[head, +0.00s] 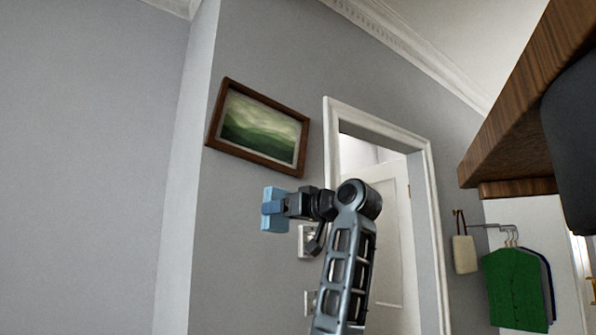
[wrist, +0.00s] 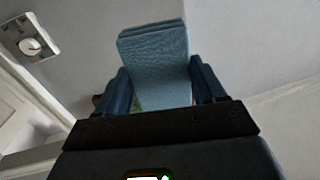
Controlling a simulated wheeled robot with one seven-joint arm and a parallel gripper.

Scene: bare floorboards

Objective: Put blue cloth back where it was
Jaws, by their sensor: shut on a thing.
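The blue cloth (wrist: 157,62) is folded into a flat block and sits between the two fingers of my gripper (wrist: 160,88) in the wrist view. My gripper is shut on it. In the head view the cloth (head: 269,221) is at the end of my gripper (head: 276,208), held up in the air in front of the grey wall, below and right of the picture's middle line of wall. The place the cloth came from cannot be told from these frames.
A framed green landscape (head: 259,128) hangs above my gripper. A white door frame (head: 433,215) stands right of my arm. A wooden shelf or tabletop edge (head: 510,130) juts in at upper right. A green garment (head: 515,287) hangs on a rail. A wall dial (wrist: 31,46) shows at upper left.

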